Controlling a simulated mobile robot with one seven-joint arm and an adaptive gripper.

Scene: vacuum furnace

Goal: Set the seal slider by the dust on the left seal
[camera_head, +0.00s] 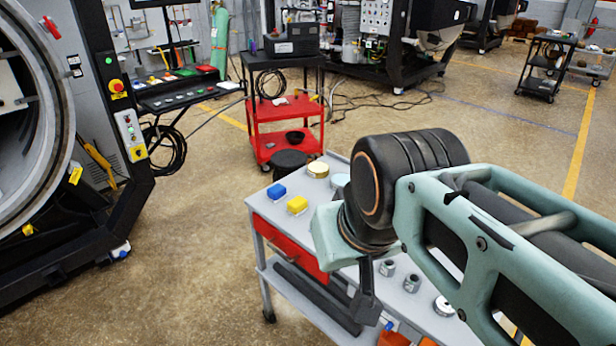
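The vacuum furnace stands at the left with its round opening partly cut off by the picture edge. Its pale grey ring (57,128) faces right; I cannot make out a seal or any dust on it. A small control box (130,134) with buttons is on the black frame beside the ring, below a red button on a yellow base (117,86). I cannot identify a seal slider. My gripper (366,301) points down in front of the grey cart; one dark finger shows, and the rest is hidden by my arm.
A red cart (266,113) and a control desk (180,95) stand behind. Floor between furnace and grey cart is clear.

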